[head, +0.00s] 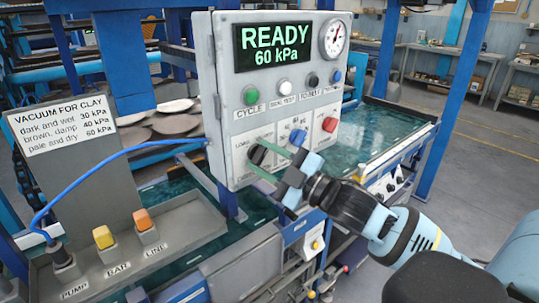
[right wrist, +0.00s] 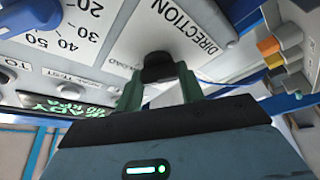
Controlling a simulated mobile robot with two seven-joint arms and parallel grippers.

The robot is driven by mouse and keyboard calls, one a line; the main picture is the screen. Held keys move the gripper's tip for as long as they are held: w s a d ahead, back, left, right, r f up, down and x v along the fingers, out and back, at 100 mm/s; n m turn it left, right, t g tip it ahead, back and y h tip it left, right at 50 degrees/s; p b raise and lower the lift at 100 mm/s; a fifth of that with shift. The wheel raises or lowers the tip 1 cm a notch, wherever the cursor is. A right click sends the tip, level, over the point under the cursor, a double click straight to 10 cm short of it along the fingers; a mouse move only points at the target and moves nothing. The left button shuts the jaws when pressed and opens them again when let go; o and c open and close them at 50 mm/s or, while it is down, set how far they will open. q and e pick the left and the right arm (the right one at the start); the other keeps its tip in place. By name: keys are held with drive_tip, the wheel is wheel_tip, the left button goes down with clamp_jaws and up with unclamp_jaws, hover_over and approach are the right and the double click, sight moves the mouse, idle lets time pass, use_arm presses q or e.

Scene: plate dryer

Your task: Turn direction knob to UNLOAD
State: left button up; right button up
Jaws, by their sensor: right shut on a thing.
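The black direction knob (head: 256,154) sits on the grey control panel (head: 224,110), low at its left side. My right gripper (head: 263,158) reaches it from the lower right, and its green fingers are shut on the knob. In the right wrist view the knob (right wrist: 157,67) sits between the two fingertips (right wrist: 158,84), beside the word DIRECTION. A label ending in LOAD is partly covered by a finger there. In the head view a LOAD label stands above left of the knob. The knob's pointer is hidden, so its setting cannot be told. My left gripper is out of view.
A blue dial (head: 298,137) and a red button (head: 330,125) sit right of the knob. Several buttons, a gauge (head: 333,38) and a display (head: 273,47) reading READY 60 kPa are above. A pump box (head: 190,220) with a blue hose stands at lower left.

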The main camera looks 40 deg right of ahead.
sight(263, 159)
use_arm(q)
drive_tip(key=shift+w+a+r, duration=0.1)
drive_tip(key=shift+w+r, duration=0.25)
use_arm(e)
drive_tip(key=shift+m+t+h, duration=0.3)
drive_tip(key=shift+m, duration=0.4)
drive_tip(key=o, duration=1)
drive_tip(key=shift+f, duration=0.1)
drive_tip(key=v, duration=0.5)
drive_tip(key=shift+s+f, duration=0.1)
drive_tip(key=shift+s, duration=0.05)
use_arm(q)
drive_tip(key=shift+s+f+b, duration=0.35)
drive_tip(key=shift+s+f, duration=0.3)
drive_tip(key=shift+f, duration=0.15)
use_arm(e)
drive_tip(key=shift+v, duration=1.25)
